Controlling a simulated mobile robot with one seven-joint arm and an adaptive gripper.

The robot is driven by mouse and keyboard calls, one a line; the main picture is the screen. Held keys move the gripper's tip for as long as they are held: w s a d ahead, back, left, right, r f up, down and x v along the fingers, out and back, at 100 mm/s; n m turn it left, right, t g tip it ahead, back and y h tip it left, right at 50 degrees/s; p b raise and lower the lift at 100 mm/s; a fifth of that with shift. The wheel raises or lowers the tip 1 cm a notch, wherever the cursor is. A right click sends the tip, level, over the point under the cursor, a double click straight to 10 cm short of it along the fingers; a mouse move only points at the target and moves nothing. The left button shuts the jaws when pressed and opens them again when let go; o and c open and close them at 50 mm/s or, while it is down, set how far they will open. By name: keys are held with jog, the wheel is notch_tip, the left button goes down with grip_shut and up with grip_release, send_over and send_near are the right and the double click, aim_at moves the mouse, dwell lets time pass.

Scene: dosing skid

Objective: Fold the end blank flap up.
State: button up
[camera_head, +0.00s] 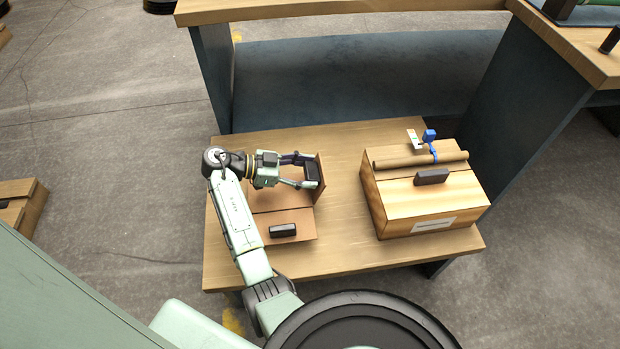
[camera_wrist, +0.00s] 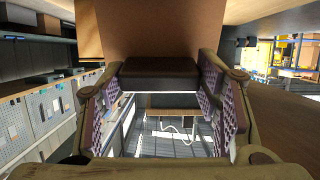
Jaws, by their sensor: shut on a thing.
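A brown cardboard blank (camera_head: 268,201) lies on the wooden table in the head view. The flap at its right end (camera_head: 320,182) stands up, close to upright. A dark grip block is fixed to that flap (camera_head: 311,175). My gripper (camera_head: 308,171) reaches in from the left and is shut on this block. In the wrist view the dark block (camera_wrist: 160,67) sits between both padded fingers, with the brown flap (camera_wrist: 160,30) behind it. The near flap (camera_head: 297,219) lies flat, with its own dark block (camera_head: 283,230) on it. My arm hides part of the blank.
Bare table lies between blank and box. Dark bench panels rise behind and right.

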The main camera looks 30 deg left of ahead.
jog(key=shift+s+a+f+h+b, duration=0.2)
jog(key=shift+h+b, duration=0.1)
jog(key=shift+b, duration=0.2)
jog(key=shift+r, duration=0.15)
jog(key=o, duration=1.7)
jog(key=v, duration=1.2)
jog(key=shift+s, duration=0.2)
jog(key=shift+c, duration=0.4)
